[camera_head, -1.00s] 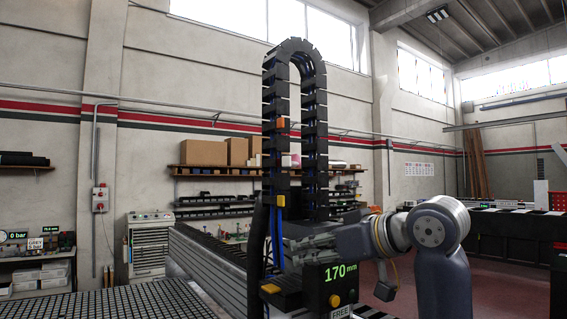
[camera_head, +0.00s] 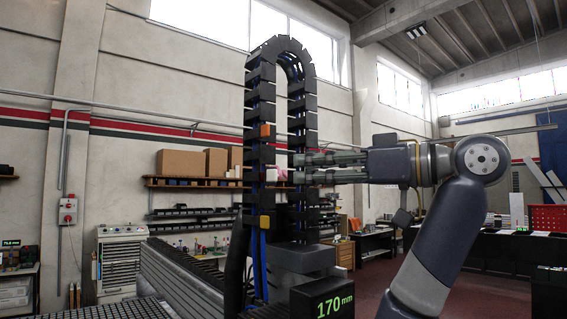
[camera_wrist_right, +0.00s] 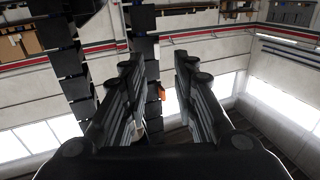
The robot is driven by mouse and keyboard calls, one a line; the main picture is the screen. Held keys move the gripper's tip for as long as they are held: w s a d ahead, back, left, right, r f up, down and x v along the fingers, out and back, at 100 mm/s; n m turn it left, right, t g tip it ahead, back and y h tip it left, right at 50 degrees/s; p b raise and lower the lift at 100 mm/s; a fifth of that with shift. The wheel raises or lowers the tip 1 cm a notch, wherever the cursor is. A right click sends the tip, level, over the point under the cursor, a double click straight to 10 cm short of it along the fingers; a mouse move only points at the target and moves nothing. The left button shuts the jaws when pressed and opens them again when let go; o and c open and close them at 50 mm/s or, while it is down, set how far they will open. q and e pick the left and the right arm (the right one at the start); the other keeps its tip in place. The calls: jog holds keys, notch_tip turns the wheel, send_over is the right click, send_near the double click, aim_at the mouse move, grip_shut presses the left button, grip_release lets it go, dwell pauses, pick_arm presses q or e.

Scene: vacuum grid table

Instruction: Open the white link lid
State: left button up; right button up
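A tall black cable chain (camera_head: 254,100) stands as an upside-down U of links, with an orange lid (camera_head: 265,131) and a yellow lid (camera_head: 264,223) on its left run. I cannot make out a white link lid for certain. My right gripper (camera_head: 298,168) points left at the middle of the chain's right run, its fingers one above the other. In the right wrist view the gripper (camera_wrist_right: 158,70) is open, with dark chain links (camera_wrist_right: 148,65) beyond and between the fingers. An orange part (camera_wrist_right: 162,92) shows there too. Contact cannot be told. My left gripper is not in view.
A dark box reading 170 mm (camera_head: 322,302) sits at the chain's foot, beside a metal rail (camera_head: 180,275). A grid table (camera_head: 130,309) lies at lower left. Shelves with cardboard boxes (camera_head: 181,163) stand behind. The space above my right arm is free.

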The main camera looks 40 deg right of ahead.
aim_at(277, 172)
jog(key=p+x, duration=0.2)
jog(key=x, duration=0.3)
jog(key=shift+w+d, duration=0.1)
jog(key=shift+w, duration=0.35)
jog(key=shift+w+a, duration=0.2)
jog(key=shift+a, duration=0.05)
jog(key=shift+d+f, duration=0.1)
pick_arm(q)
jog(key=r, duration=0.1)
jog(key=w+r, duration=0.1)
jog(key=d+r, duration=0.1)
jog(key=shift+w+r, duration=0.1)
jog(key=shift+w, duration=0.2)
pick_arm(e)
grip_shut()
